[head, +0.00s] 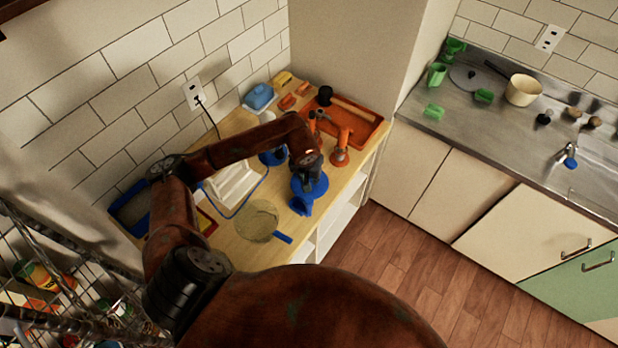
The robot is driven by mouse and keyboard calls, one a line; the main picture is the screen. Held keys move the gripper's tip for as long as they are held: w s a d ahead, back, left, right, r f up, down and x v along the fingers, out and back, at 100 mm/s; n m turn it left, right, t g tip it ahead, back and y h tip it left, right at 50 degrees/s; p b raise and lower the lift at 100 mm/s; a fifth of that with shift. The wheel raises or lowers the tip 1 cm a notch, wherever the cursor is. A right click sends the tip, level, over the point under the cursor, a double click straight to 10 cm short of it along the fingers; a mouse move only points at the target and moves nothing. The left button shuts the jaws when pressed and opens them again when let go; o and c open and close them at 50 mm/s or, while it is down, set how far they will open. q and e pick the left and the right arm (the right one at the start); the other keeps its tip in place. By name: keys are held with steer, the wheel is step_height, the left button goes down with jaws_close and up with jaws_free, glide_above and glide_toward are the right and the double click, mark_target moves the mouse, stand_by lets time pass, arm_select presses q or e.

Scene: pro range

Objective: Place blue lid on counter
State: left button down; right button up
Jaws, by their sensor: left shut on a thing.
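My left gripper (308,165) reaches over the wooden counter (228,243) from the left and points down. It is shut on a blue round thing, which looks like the blue lid (316,187), at the counter's right side. The fingers and wrist hide part of it. I cannot tell whether the lid touches the counter. A blue cup-like piece (300,205) shows just below it, touching or overlapping it in the picture. My right gripper is not in view.
A sieve with a blue handle (257,222), an orange tray (352,116), an orange grinder-like thing (340,153) and a blue butter dish (260,97) crowd the wooden counter. A steel counter (440,118) with green cups and a cream pot (522,90) stands right.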

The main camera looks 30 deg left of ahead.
arm_select(q)
steer(key=shift+f, duration=0.35)
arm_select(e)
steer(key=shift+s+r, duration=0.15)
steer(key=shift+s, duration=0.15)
arm_select(q)
steer(key=shift+f, duration=0.1)
steer(key=c, duration=2.2)
jaws_free()
steer(key=shift+f, duration=0.1)
steer(key=o, duration=0.5)
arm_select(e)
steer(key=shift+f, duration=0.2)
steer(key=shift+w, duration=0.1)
arm_select(q)
steer(key=shift+r, duration=0.5)
steer(key=b+v, duration=0.1)
steer(key=v, duration=1)
steer(key=shift+s+r, duration=0.15)
steer(key=shift+r, duration=0.05)
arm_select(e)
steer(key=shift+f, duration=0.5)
